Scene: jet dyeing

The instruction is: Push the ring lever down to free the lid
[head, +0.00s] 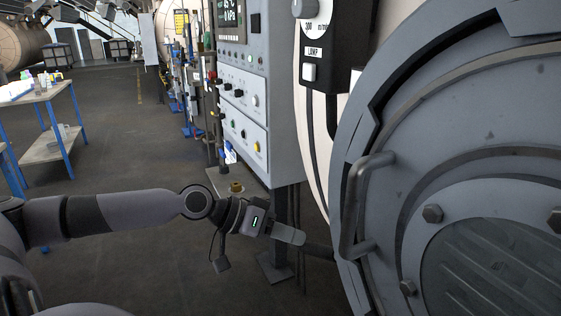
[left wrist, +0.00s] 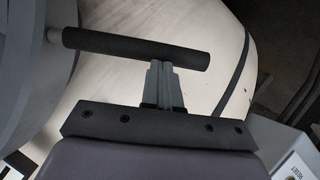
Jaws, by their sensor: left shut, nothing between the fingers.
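The ring lever (left wrist: 130,47) is a dark round bar on a thin light stem in the left wrist view. In the head view a short dark part of it (head: 318,249) sticks out left from the grey ring (head: 349,150). The ring surrounds the large round lid (head: 470,190), which has bolts and a dark window. My left gripper (head: 300,239) is shut and empty, with its tips at the lever. In the left wrist view its fingers (left wrist: 161,68) meet or overlap the bar's lower edge; I cannot tell if they touch. My right gripper is not in view.
A bent grey handle (head: 352,205) stands out on the door's left side. A control cabinet (head: 242,90) on legs is behind my left gripper, with a lamp box (head: 325,50) beside it. A blue-legged table (head: 50,110) is far left. Open floor lies between.

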